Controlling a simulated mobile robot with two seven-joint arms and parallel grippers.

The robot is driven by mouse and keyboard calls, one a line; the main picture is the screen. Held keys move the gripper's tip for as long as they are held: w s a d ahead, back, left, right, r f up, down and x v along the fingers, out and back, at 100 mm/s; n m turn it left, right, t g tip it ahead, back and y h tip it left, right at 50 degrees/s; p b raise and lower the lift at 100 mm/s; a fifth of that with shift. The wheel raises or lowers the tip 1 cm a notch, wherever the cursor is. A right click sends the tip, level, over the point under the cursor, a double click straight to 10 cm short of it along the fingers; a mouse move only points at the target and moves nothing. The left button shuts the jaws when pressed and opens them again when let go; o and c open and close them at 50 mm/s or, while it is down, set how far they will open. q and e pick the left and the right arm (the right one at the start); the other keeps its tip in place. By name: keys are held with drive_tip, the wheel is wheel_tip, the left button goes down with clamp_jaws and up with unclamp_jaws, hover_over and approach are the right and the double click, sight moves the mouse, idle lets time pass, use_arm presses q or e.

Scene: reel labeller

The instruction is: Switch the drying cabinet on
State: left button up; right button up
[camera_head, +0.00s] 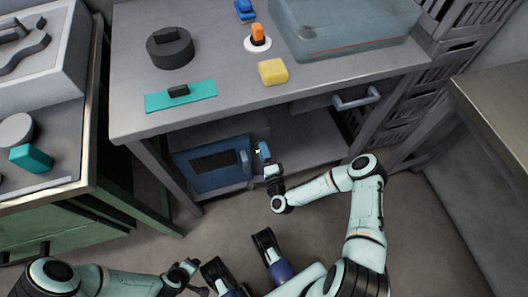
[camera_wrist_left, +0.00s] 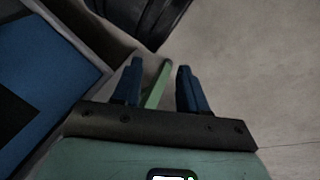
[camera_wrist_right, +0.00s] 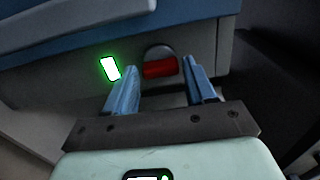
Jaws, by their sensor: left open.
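The drying cabinet (camera_head: 190,178) is a blue box with a dark window, under the grey worktable. In the right wrist view its grey front strip (camera_wrist_right: 225,45) carries a red switch knob (camera_wrist_right: 160,67) and a small lamp (camera_wrist_right: 110,68) glowing green. The red knob lies roughly level. My right gripper (camera_wrist_right: 160,75) is open, its fingertips on either side of the knob with small gaps. In the head view my right gripper (camera_head: 263,155) is by the cabinet's right front. My left gripper (camera_wrist_left: 158,75) is open, away from the switch.
The worktable (camera_head: 330,82) above holds a yellow block (camera_head: 273,72), a dark round part (camera_head: 170,50), a teal plate (camera_head: 200,95) and a clear bin (camera_head: 345,30). Grey crates (camera_head: 445,60) stand at right, a green cabinet (camera_head: 75,225) at left. Open floor lies in front.

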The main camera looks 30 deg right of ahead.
drive_tip(key=shift+s, duration=0.1)
use_arm(q)
drive_tip(key=shift+g+h, duration=0.3)
drive_tip(key=shift+g, duration=0.3)
drive_tip(key=s+r, duration=0.1)
drive_tip(key=s+d+p, duration=0.1)
drive_tip(key=s+r+p, duration=0.1)
drive_tip(key=shift+s+d+r, duration=0.35)
drive_tip(key=shift+d, duration=0.05)
use_arm(e)
drive_tip(key=v, duration=1.3)
drive_tip(key=shift+a+r, duration=0.1)
